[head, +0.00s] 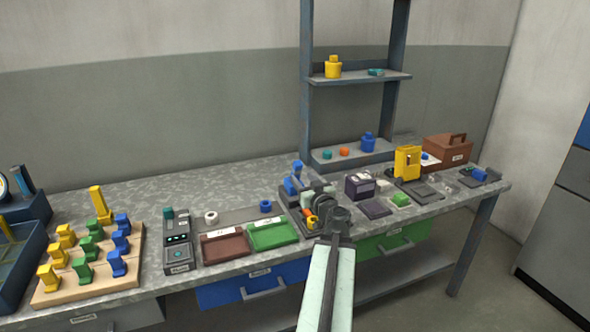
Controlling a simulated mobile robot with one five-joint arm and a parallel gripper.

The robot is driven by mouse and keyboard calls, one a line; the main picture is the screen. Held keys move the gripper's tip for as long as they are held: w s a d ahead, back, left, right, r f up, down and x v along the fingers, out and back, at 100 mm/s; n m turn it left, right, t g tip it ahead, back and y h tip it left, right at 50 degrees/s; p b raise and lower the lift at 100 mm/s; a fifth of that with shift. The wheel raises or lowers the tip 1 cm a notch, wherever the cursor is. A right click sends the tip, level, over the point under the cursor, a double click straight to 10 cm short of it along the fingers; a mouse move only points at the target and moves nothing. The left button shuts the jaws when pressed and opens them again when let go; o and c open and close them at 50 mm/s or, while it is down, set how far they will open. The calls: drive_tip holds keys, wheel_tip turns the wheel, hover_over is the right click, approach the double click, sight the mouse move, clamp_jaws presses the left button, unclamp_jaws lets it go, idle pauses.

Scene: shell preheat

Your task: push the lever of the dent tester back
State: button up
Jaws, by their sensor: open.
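A grey device with an upright blue lever-like part (296,178) stands on the bench just behind my gripper. It may be the dent tester, but I can read no label on it. My gripper (311,214) is at the end of my arm, low over the bench in front of this device. It is open. My arm and wrist hide the device's lower right part. An orange and yellow piece shows beside the jaws; I cannot tell whether it is part of the gripper. I cannot tell whether the gripper touches the device.
Brown (224,247) and green (272,236) trays lie left of my gripper. A wooden board (88,290) holds several coloured pieces. A dark purple box (359,187) and a yellow device (407,163) stand to the right. A shelf rack (306,120) rises behind. The back left bench is clear.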

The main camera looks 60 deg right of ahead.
sight(298, 172)
drive_tip(key=x, duration=0.7)
drive_tip(key=shift+w+d+f, duration=0.1)
drive_tip(key=shift+d, duration=0.35)
clamp_jaws()
idle(0.9)
